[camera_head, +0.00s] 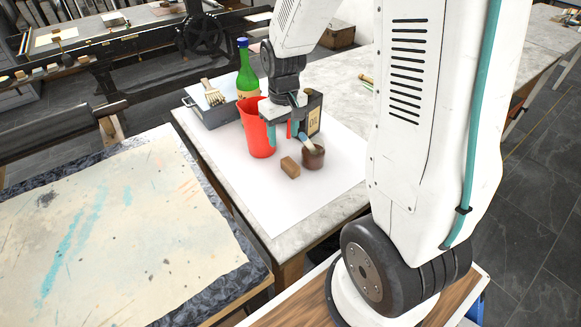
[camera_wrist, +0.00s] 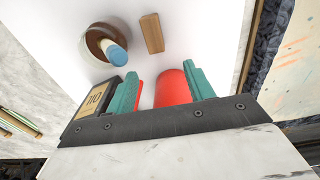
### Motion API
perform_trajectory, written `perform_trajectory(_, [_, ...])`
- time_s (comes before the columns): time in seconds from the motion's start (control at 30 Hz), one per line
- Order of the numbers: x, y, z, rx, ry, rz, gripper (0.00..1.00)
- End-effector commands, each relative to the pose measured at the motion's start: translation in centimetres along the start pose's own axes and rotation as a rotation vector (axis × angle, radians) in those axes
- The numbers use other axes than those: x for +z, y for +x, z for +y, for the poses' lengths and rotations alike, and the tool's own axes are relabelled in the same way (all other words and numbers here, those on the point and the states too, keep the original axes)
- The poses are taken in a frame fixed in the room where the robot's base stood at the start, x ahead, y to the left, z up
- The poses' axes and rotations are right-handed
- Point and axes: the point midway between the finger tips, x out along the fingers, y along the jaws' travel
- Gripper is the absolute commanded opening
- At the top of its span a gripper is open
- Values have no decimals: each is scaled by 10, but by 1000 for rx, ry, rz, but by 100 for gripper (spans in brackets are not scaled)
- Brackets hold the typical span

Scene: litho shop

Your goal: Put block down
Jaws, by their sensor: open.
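A small brown wooden block (camera_head: 290,167) lies on the white sheet of the table, just left of a brown pot. It also shows in the wrist view (camera_wrist: 152,33), apart from my fingers. My gripper (camera_head: 281,130) is open and empty, above the table and beyond the block. Its two teal fingers (camera_wrist: 160,90) are spread apart in the wrist view. A red cup (camera_head: 257,128) stands at the left finger in the head view; in the wrist view red shows behind and between the fingers (camera_wrist: 172,88). Whether the fingers touch it I cannot tell.
The brown pot (camera_head: 313,158) holds a blue-tipped tool. A dark labelled container (camera_head: 315,115) stands behind it. A green bottle (camera_head: 247,82) and a grey tray with a brush (camera_head: 218,117) are at the back left. The front of the white sheet (camera_head: 275,210) is clear.

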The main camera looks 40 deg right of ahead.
Motion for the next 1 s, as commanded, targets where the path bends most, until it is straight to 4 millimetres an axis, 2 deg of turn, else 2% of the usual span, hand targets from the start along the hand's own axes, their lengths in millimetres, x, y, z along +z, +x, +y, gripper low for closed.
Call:
perform_trajectory(0.03, [-1,12,4,-3,2,-16,53])
perform_trajectory(0.1, [-1,21,7,-6,1,-28,53])
perform_trajectory(0.47, [0,58,8,-9,0,-41,53])
perform_trajectory(0.7, [1,93,7,-9,0,-42,53])
perform_trajectory(0.83, [1,105,7,-9,0,-40,53])
perform_trajectory(1.0, [1,106,7,-8,0,-37,53])
